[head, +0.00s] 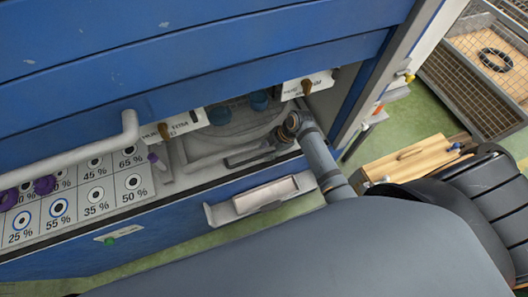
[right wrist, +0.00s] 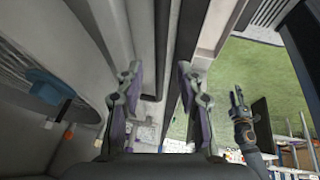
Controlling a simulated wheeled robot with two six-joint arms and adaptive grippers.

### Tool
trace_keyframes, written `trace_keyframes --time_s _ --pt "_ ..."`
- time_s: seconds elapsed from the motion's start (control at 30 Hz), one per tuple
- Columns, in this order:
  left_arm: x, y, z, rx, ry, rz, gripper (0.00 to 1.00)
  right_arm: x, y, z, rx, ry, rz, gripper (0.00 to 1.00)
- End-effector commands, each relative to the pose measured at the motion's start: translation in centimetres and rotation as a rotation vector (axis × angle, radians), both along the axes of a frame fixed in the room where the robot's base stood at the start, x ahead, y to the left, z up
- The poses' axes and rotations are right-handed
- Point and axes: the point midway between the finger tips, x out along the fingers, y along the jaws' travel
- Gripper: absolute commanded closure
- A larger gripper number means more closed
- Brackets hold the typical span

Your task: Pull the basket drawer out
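The drawer is a pale grey, basket-like tray (head: 200,150) inside the recess of a blue cabinet; its right part is partly covered by my arm. Blue-capped items show at its back. My right gripper (head: 252,157) is low at the recess's front right, seen side-on. In the right wrist view my right gripper (right wrist: 160,105) has its two fingers well apart. A dark upright bar runs beyond the gap between them; I cannot tell whether either finger touches it. A blue item (right wrist: 45,88) shows left of the fingers.
A white handle (head: 265,196) sits on the lower blue front. A panel with percentage labels (head: 95,195) and purple knobs is at the left, under a thick pale bar (head: 85,152). A wooden box (head: 415,160) and wire cage (head: 460,95) stand right on green floor.

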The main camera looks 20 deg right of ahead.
Motion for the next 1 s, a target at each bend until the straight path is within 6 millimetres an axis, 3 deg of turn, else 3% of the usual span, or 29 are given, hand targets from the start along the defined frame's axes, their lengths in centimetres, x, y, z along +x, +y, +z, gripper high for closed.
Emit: trace_keyframes --time_s 0.2,0.5,0.8,1.0 --pt "0.0 0.1 0.4 0.001 -0.001 0.0 0.6 0.4 1.1 -2.4 0.0 0.001 -0.001 0.63" --pt "0.1 0.1 0.4 0.001 -0.001 0.0 0.6 0.5 1.2 -2.8 -0.001 -0.001 -0.001 0.63" --pt "0.1 0.1 0.4 0.001 -0.001 -0.001 0.6 0.5 1.2 -2.8 -0.001 0.0 -0.001 1.0" --pt "0.1 0.1 0.4 0.001 -0.001 0.0 0.6 0.5 1.2 -2.8 -0.001 0.0 -0.001 1.0"
